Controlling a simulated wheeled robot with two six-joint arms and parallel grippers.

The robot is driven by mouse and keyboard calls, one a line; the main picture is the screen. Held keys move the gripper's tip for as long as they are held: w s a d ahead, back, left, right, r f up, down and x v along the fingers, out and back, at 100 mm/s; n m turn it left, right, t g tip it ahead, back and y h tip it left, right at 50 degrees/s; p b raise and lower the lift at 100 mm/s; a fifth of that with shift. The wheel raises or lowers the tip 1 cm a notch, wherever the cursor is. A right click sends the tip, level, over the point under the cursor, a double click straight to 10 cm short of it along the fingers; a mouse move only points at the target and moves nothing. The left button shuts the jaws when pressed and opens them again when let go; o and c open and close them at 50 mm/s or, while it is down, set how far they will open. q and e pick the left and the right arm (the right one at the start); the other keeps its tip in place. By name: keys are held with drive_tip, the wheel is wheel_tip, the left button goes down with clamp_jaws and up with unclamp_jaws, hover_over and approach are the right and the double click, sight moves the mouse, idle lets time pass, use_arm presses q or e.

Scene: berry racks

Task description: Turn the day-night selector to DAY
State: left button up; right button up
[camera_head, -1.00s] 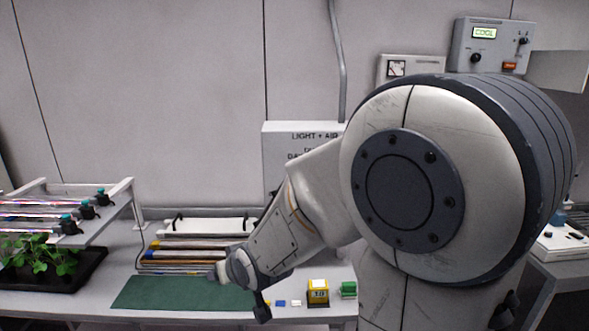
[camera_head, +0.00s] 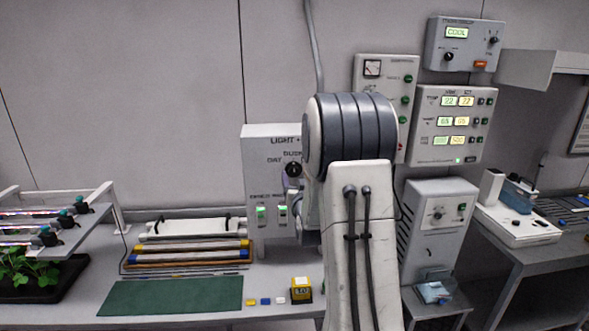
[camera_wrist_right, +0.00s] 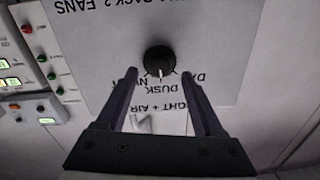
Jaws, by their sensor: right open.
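The day-night selector, a round black knob (camera_head: 293,169), sits on the grey LIGHT + AIR panel (camera_head: 256,180) on the wall. DAY is printed to its left and DUSK above it; my right arm covers the panel's right side. The right wrist view shows the panel upside down, with the knob (camera_wrist_right: 158,60) and a white pointer mark toward the picture's bottom, roughly at DUSK. My right gripper (camera_wrist_right: 161,76) is open, its fingers on either side of the knob in that picture; contact cannot be told. In the head view it is mostly hidden behind my arm. My left gripper is not in view.
Two green-lit switches (camera_head: 261,214) are below the knob. Other control boxes (camera_head: 450,125) are on the wall to the right. A plant rack (camera_head: 75,215) stands at left.

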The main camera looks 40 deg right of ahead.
sight(294, 172)
drive_tip(key=shift+p+x, duration=0.45)
drive_tip(key=shift+x, duration=1.15)
drive_tip(key=shift+c, duration=0.2)
clamp_jaws()
